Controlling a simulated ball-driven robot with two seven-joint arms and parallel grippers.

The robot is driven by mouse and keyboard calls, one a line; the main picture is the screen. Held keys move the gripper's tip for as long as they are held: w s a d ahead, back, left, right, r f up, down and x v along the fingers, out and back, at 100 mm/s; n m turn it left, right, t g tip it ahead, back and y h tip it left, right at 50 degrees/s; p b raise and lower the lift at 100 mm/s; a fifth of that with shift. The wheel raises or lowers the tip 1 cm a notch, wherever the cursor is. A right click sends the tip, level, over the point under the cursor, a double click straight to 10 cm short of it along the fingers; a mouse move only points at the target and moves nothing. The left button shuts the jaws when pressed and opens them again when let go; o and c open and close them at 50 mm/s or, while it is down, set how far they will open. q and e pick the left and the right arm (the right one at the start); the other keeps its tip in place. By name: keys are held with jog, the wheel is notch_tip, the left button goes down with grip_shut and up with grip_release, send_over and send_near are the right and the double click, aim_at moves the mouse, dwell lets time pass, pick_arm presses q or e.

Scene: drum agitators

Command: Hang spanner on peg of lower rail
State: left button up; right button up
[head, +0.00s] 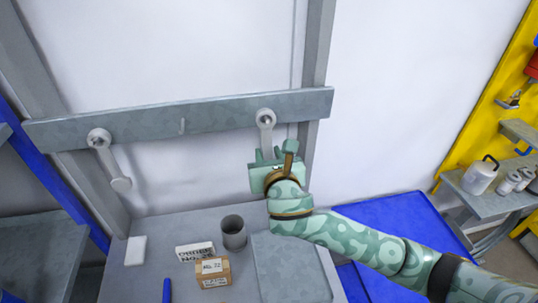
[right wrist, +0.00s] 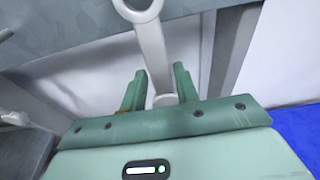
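A grey spanner (head: 266,130) hangs down at the right part of the grey rail (head: 220,115), its ring end against the rail's face where a peg seems to sit in the ring. My right gripper (head: 273,153) is just below the rail at the spanner's lower end. In the right wrist view the spanner's shaft (right wrist: 152,50) runs down between the fingers of my right gripper (right wrist: 159,70). The fingers stand apart, with gaps beside the shaft. A second spanner (head: 108,160) hangs at the rail's left part. A small bare peg (head: 183,126) shows between them. My left gripper is out of view.
Below the rail, a grey bench (head: 150,270) holds a grey cup (head: 233,232), a cardboard box (head: 213,272), a white labelled box (head: 195,250), a white block (head: 136,250) and a flat grey plate (head: 290,270). A grey upright (head: 316,70) stands behind the rail's right end.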

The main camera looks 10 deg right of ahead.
jog(key=shift+o, duration=1.3)
